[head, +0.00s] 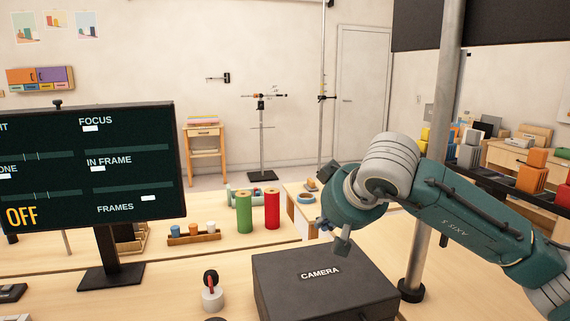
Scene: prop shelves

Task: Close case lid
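A dark case (325,292) with the label "CAMERA" on its top stands on the near table at the bottom centre. Its top lies flat, and I see no raised lid. Its lower front is cut off by the picture's edge. My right gripper (341,243) hangs at the end of the teal and grey arm from the right, in front of or just over the case's back edge. I cannot tell whether it touches the case. Its fingers are small and partly hidden, so their opening is unclear. My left gripper is not in view.
A monitor (90,165) stands at the left. Green (243,212) and red (272,208) rolls stand behind. Some tabletop at centre left is clear.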

